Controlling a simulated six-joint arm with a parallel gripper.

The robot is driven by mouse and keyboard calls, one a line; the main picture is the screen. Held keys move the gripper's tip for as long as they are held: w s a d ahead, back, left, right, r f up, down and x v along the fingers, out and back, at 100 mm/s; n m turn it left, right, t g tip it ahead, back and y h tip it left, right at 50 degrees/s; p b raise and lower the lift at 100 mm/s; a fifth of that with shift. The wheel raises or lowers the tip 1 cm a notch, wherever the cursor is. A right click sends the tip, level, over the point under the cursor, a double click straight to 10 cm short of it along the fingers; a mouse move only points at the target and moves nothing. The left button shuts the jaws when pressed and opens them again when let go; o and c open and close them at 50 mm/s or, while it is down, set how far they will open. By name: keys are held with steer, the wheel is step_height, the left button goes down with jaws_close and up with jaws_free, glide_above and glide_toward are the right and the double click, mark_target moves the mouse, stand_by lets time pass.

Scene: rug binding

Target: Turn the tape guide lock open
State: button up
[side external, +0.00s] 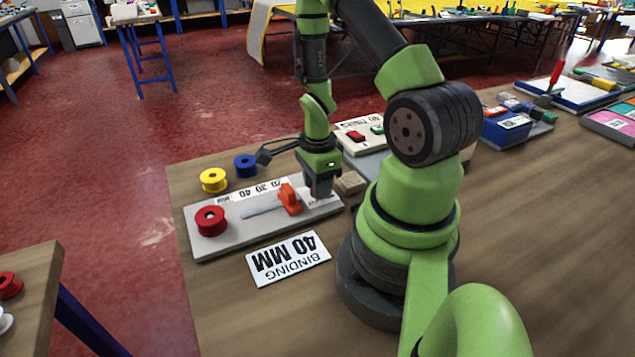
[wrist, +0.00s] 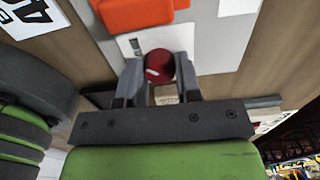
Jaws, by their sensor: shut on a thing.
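The tape guide board is a pale grey plate (side external: 222,242) with a slot, a number scale and an orange slider (side external: 289,199). In the wrist view a round dark red knob (wrist: 159,66), which looks like the lock, stands on the plate (wrist: 208,35) below the orange slider (wrist: 135,13). My gripper (side external: 320,192) is down at the plate's right end in the side view. In the wrist view my gripper (wrist: 158,76) has one finger on each side of the knob, shut on it. The fingers hide the knob in the side view.
A red spool (side external: 211,221) sits on the plate's left end. Yellow (side external: 213,180) and blue (side external: 245,166) spools stand behind it. A 40 MM binding card (side external: 288,259) lies in front.

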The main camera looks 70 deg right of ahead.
steer(key=shift+n, duration=0.4)
steer(key=n, duration=0.8)
steer(key=shift+n, duration=0.3)
steer(key=n, duration=0.4)
steer(key=shift+n, duration=2.2)
steer(key=o, duration=0.9)
step_height(320, 180, up, 10)
